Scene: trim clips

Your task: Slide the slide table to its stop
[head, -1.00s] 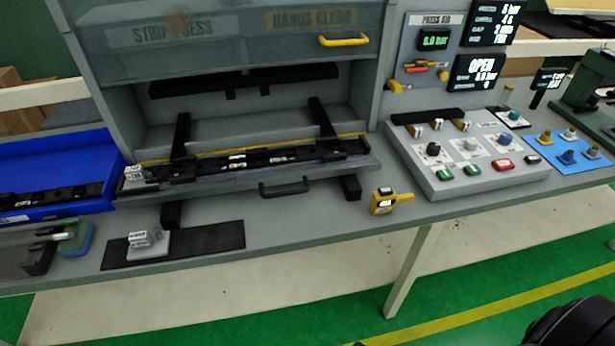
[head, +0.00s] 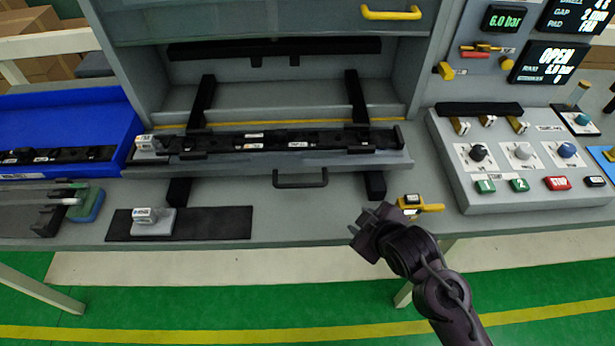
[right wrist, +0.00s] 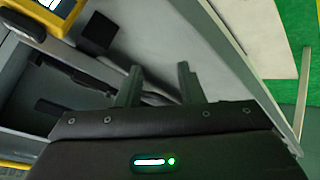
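The slide table (head: 350,162) is a grey tray with a black bar handle (head: 300,179) on its front. It sits on two black rails (head: 375,186) and juts out in front of the press opening (head: 285,98). A black trim strip (head: 270,140) with white labels lies along it. My left gripper is out of view.
A yellow handheld device (head: 420,204) lies on the bench beside my right gripper; it also shows in the right wrist view (right wrist: 62,10). A button console (head: 480,198) stands at right. A blue tray (head: 60,106) and a black mat (head: 215,223) are at left.

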